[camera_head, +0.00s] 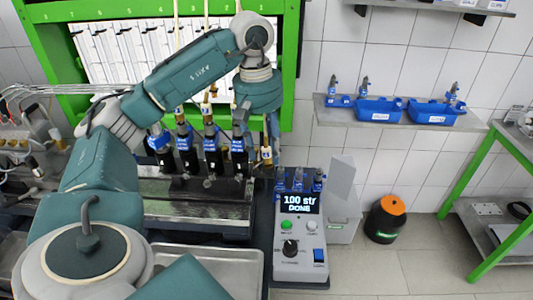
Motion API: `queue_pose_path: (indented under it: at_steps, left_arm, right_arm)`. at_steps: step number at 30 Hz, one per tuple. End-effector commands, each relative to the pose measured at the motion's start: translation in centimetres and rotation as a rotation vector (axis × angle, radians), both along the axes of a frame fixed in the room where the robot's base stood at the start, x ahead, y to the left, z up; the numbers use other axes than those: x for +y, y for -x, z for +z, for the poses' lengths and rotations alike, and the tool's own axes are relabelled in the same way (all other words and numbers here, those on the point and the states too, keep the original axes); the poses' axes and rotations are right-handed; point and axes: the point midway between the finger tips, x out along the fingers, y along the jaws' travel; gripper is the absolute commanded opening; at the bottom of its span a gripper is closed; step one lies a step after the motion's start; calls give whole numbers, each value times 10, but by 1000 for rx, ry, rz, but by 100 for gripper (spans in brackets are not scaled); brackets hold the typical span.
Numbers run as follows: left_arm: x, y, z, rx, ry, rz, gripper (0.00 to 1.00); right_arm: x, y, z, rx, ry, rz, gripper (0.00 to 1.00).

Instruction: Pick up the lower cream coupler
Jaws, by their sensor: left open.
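My left arm reaches in from the left and bends down over the bench. My left gripper (257,133) points down with its fingers apart, beside the right end of a row of black and blue pumps (212,150). A small cream or brass-coloured coupler (266,155) shows just below the fingers, upright and small in the picture. I cannot tell whether the gripper touches it. Similar pale fittings sit on top of the pumps, and the arm hides part of the area behind. My right gripper is not in view.
A grey control box (299,230) reading "100 str DONE" stands right of the bench. Blue bins (380,110) sit on a wall shelf. A green rack frame (290,60) stands behind the arm. A black and orange container (387,220) is on the floor.

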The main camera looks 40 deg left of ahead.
Motion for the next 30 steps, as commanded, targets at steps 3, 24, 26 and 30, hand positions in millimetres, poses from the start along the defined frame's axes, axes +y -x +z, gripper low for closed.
queue_pose_path:
  at_steps: [3, 24, 26, 30]
  left_arm:
    - [0, 0, -9, -1, -1, 0, 41]
    - [0, -1, -11, -3, -1, 1, 0]
    - [0, -1, -11, -3, -1, 2, 0]
    - [0, -2, -10, -4, -2, 2, 0]
  right_arm:
    - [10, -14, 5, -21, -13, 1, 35]
    - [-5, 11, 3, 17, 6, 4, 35]
    - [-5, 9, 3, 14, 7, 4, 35]
    - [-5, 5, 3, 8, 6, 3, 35]
